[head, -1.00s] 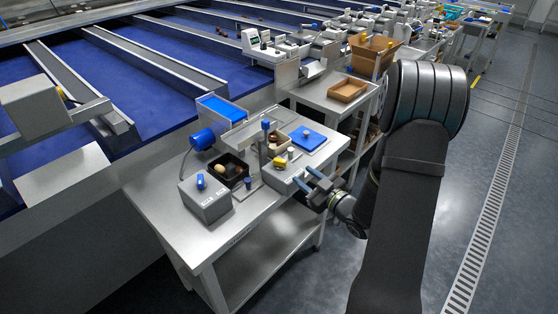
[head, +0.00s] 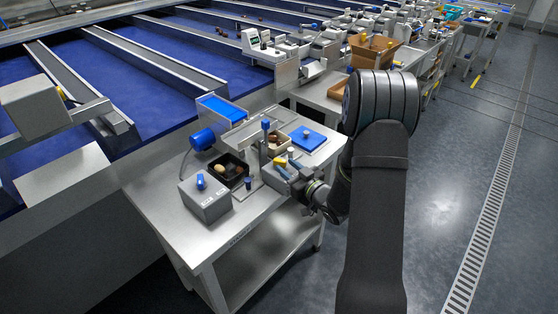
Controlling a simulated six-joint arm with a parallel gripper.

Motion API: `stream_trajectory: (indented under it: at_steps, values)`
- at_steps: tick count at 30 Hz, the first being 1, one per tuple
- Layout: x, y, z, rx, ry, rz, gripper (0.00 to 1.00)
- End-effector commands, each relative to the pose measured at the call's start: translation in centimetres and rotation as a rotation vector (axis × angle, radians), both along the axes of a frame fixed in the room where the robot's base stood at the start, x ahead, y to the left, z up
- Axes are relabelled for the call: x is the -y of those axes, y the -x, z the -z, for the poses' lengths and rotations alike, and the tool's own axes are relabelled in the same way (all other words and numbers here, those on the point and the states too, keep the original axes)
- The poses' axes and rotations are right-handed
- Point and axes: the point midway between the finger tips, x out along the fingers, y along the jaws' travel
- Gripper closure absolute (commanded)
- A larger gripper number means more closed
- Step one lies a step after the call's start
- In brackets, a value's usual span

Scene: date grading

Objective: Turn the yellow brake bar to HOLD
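The yellow brake bar (head: 280,161) is a small yellow piece on a grey metal device at the right part of the steel bench. Any HOLD marking is too small to read. My arm hides part of the bench's right side.
The steel bench (head: 155,202) also holds a grey switch box (head: 206,203), a black tray (head: 222,180) of dates, a tan box (head: 260,148) and a blue pad (head: 308,139). An upright post (head: 264,147) stands close behind the gripper. The floor to the right is clear.

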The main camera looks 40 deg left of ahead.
Motion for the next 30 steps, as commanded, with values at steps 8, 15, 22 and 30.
stream_trajectory:
  at_steps: [8, 15, 22, 30]
  values:
    - [-4.1, -0.7, 0.0, 0.001, -0.001, -0.001, 0.62]
    - [-5.0, -0.8, 0.0, 0.000, 0.000, 0.001, 0.62]
    - [-4.9, -0.8, 0.0, 0.000, 0.000, 0.001, 0.71]
    - [-4.9, -0.8, 0.0, 0.000, 0.000, 0.000, 1.00]
